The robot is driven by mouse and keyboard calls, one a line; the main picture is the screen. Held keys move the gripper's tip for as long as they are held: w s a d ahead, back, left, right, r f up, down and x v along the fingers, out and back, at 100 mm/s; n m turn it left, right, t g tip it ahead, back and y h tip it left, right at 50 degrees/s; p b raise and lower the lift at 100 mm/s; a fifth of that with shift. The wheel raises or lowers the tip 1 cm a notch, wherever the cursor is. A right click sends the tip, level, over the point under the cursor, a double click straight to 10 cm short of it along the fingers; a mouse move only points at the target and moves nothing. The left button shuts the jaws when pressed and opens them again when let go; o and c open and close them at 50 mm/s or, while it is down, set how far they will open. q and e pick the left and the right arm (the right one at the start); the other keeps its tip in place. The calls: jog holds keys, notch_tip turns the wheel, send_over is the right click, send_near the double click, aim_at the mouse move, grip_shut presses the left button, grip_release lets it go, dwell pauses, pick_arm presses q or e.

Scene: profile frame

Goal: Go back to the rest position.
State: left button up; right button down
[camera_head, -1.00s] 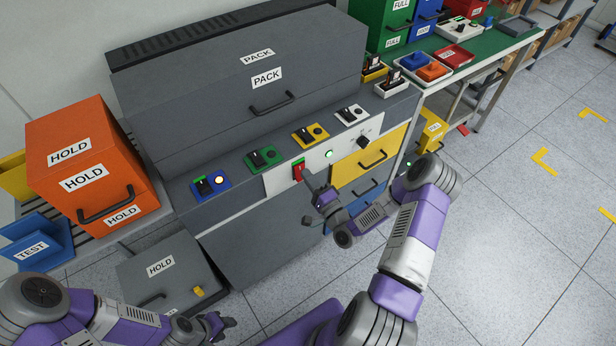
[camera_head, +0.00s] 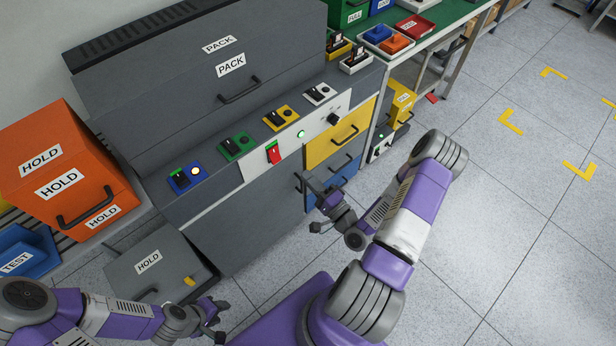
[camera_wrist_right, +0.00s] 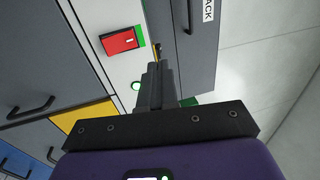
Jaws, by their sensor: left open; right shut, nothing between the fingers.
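My right gripper (camera_head: 308,205) is shut and empty, low in front of the cabinet's drawers in the head view. In the right wrist view its fingers (camera_wrist_right: 157,84) are together, with nothing between them. My left gripper (camera_head: 217,328) is open at the bottom of the head view, in front of the grey HOLD box, and holds nothing. The red switch (camera_head: 274,153) on the cabinet's white panel stands apart from the right gripper. It also shows in the right wrist view (camera_wrist_right: 119,40).
The grey PACK cabinet (camera_head: 190,100) fills the middle. An orange HOLD box (camera_head: 75,165) is at left, above a grey HOLD box (camera_head: 150,260). Yellow (camera_head: 325,150) and blue drawers are near my right arm. A green-topped bench stands behind. Floor at right is clear.

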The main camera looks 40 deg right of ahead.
dwell(0.3)
jog(key=w+a+f+n+g+y+p, duration=0.1)
jog(key=w+a+f+n+g+y, duration=0.2)
jog(key=a+f+n+g, duration=0.6)
jog(key=s+a+f+n+g, duration=0.2)
jog(key=s+a+f+g, duration=0.1)
jog(key=s+a+g, duration=0.2)
jog(key=s+a+f+n+g+p, duration=0.1)
jog(key=s+a+f+n+g, duration=0.2)
jog(key=s+a+g, duration=0.2)
jog(key=s+a, duration=0.2)
jog(key=s, duration=0.1)
jog(key=shift+a+f+n+g, duration=0.3)
jog(key=shift+a+f+g, duration=0.05)
jog(key=shift+g, duration=0.05)
